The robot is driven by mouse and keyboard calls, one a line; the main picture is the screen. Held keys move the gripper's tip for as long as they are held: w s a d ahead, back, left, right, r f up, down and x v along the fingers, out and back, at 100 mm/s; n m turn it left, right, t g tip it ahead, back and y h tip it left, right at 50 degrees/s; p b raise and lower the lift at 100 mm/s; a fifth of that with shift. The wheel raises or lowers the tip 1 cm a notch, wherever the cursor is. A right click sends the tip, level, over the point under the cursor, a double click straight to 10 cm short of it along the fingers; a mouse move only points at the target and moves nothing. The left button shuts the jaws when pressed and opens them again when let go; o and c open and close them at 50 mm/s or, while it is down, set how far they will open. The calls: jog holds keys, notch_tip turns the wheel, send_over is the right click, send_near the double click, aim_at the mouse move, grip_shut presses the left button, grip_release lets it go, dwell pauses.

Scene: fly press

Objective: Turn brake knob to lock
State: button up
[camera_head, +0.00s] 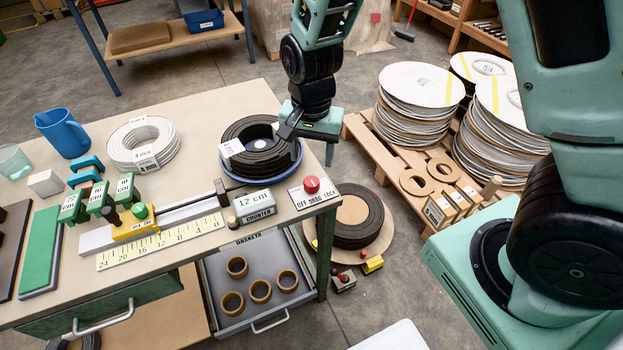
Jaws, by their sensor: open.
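The brake knob (312,184) is a small red knob on a pale plate (303,195) marked OFF, DRAG and LOCK, at the bench's right front corner. Which mark it points at is too small to tell. My gripper (309,148) is open, with its fingers pointing down. In the picture it is above and behind the knob, apart from it, near the right edge of the black coil. Nothing shows between its fingers.
A black coil (262,160) on a blue reel stands beside my gripper. A counter box (254,205) reading 12 cm sits left of the knob plate. Beyond the bench's right edge are a coil on the floor (350,218) and a pallet (388,163) with stacked reels.

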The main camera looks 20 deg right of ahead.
aim_at(311, 182)
notch_tip(311, 182, down, 8)
jog(key=shift+f, duration=0.2)
jog(key=c, duration=1)
